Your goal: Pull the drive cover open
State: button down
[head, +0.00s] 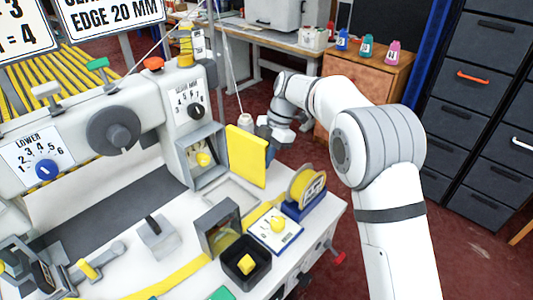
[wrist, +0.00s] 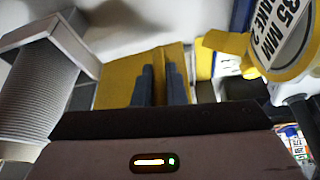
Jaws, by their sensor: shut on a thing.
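The drive cover is a flat yellow panel (head: 247,156) in the head view, standing upright at the right of an open grey housing (head: 204,154) on the machine's end. A yellow part (head: 204,159) shows inside the housing. My gripper (head: 268,134) is at the panel's far right side, its fingertips mostly hidden there. In the wrist view the two dark fingers (wrist: 160,82) are close together against the yellow panel (wrist: 116,86), shut on it.
A yellow tape reel (head: 307,186) stands in a blue holder near the table's right edge. A black bin (head: 245,262) and a white scale (head: 274,229) stand in front. A thread cone (head: 245,120) is behind the panel. Drawer cabinets (head: 480,110) line the right; floor between is clear.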

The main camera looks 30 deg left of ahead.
jog(key=shift+w+a+r, duration=0.1)
jog(key=shift+w+a, duration=0.05)
jog(key=shift+w, duration=0.25)
jog(key=c, duration=1.5)
grip_release()
jog(key=p+v, duration=0.1)
jog(key=v, duration=0.6)
jog(key=shift+w+r, duration=0.15)
jog(key=shift+r, duration=0.15)
